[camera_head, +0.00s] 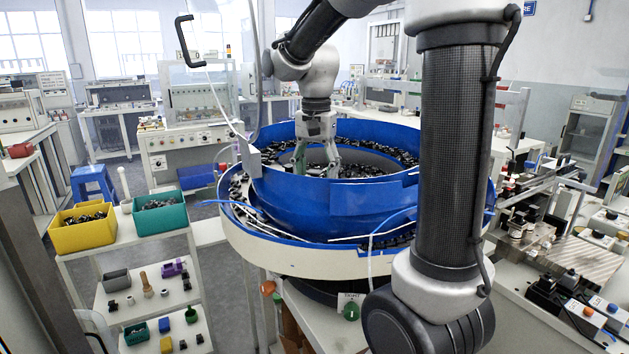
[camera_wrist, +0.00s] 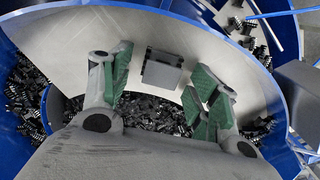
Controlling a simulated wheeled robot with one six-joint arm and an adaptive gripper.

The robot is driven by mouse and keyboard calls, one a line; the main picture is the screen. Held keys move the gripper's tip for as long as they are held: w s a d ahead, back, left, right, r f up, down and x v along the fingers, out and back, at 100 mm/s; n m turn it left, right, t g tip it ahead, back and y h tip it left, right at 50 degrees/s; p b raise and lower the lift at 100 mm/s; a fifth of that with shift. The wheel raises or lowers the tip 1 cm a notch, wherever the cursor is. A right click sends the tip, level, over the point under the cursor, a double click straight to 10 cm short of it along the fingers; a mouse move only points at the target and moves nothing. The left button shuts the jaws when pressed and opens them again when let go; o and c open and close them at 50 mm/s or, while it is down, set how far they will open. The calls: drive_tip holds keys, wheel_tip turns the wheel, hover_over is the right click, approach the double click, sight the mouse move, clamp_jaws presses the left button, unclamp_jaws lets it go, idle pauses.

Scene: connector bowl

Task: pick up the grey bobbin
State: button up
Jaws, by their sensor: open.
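A grey, blocky piece with a dark top, which looks like the grey bobbin (camera_wrist: 161,72), lies on the pale grey inner surface of the bowl in the wrist view. My gripper (camera_wrist: 163,78) is open, with one green-padded finger on either side of it and a visible gap to each. In the head view my gripper (camera_head: 317,166) points down inside the blue bowl (camera_head: 320,208). The bobbin cannot be clearly made out there. Whether the fingertips are level with it or above it is hard to tell.
Many small black connectors (camera_wrist: 165,115) lie in the bowl around the plate. The blue bowl wall rises close around my gripper. At left, a shelf cart (camera_head: 150,240) carries a yellow bin (camera_head: 80,236), a green bin (camera_head: 160,219) and loose parts.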

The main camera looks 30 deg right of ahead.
drive_tip(key=c, duration=0.9)
drive_tip(key=shift+r, duration=0.1)
